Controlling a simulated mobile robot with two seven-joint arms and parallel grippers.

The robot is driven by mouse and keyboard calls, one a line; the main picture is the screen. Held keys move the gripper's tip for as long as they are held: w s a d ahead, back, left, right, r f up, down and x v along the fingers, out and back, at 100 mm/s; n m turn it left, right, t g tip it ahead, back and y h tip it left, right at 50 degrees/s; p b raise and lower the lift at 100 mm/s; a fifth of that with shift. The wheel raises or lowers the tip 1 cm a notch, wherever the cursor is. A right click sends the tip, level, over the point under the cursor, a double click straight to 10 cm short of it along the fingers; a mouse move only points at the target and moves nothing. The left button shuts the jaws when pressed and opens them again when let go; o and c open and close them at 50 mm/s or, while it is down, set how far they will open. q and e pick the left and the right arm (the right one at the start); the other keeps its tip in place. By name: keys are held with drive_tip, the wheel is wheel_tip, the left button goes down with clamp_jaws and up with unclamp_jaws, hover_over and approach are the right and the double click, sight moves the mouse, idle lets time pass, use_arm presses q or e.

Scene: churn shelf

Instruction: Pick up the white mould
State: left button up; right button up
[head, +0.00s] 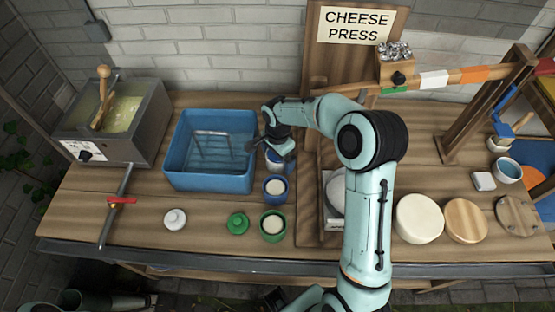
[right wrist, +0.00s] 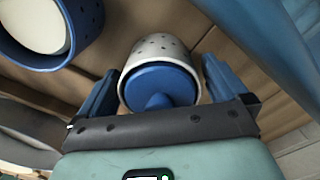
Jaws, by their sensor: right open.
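The white mould (right wrist: 152,50) is a white cup with small holes and a blue lid (right wrist: 160,86) with a knob sitting in its mouth. In the right wrist view it stands between the two blue fingers of my right gripper (right wrist: 160,88), which are open with a gap on each side. In the head view my right gripper (head: 279,146) is over the mould, beside the right wall of the blue tub, and hides most of it. My left gripper is not in view.
A blue mould (head: 275,189) and a green mould (head: 272,225) with white fill stand in front. A blue tub (head: 182,182) is close on the left. A green lid (head: 237,222) and white lid (head: 175,219) lie near the front. The press post stands to the right.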

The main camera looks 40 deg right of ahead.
drive_tip(key=shift+f, duration=0.35)
drive_tip(key=c, duration=0.9)
drive_tip(key=shift+c, duration=0.2)
drive_tip(key=shift+r, duration=0.15)
